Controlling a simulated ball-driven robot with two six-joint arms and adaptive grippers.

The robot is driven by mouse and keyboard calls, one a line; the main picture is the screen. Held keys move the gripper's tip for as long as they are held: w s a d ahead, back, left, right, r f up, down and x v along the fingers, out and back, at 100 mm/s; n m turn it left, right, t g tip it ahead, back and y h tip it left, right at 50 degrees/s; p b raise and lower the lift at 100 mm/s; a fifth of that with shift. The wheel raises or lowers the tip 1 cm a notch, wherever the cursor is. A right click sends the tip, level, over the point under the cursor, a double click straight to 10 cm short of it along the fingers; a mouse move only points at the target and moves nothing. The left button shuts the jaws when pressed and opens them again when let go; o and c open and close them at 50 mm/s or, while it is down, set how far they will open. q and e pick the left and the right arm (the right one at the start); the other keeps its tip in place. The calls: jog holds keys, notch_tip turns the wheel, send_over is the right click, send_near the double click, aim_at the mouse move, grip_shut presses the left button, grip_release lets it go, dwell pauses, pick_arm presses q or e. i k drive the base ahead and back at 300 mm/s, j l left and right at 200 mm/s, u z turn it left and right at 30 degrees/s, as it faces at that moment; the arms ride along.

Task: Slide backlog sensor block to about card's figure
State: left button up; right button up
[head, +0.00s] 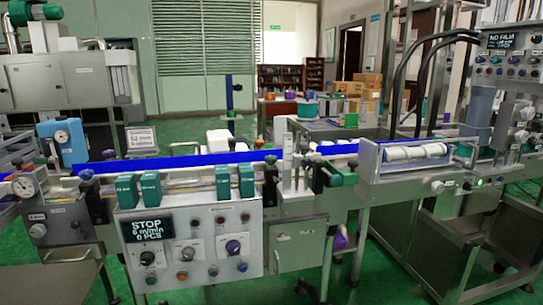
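A conveyor line with a long blue guide rail (190,161) runs across the middle of the head view. I cannot tell for sure which part is the backlog sensor block. A black block with a green knob (335,177) sits at the right part of the conveyor, beside upright metal posts (287,160). A small white card (142,139) with dark print stands behind the rail at the left; its figure is too small to read surely. Neither of my grippers is in view.
A control panel (195,245) on the conveyor front has a display reading STOP. Green blocks (149,188) line the near side. A guarded tray with white rollers (414,152) is at the right. Green floor (300,283) shows below.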

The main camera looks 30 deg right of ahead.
aim_at(296, 160)
jog(key=u, duration=11.05)
jog(key=i+l, duration=0.05)
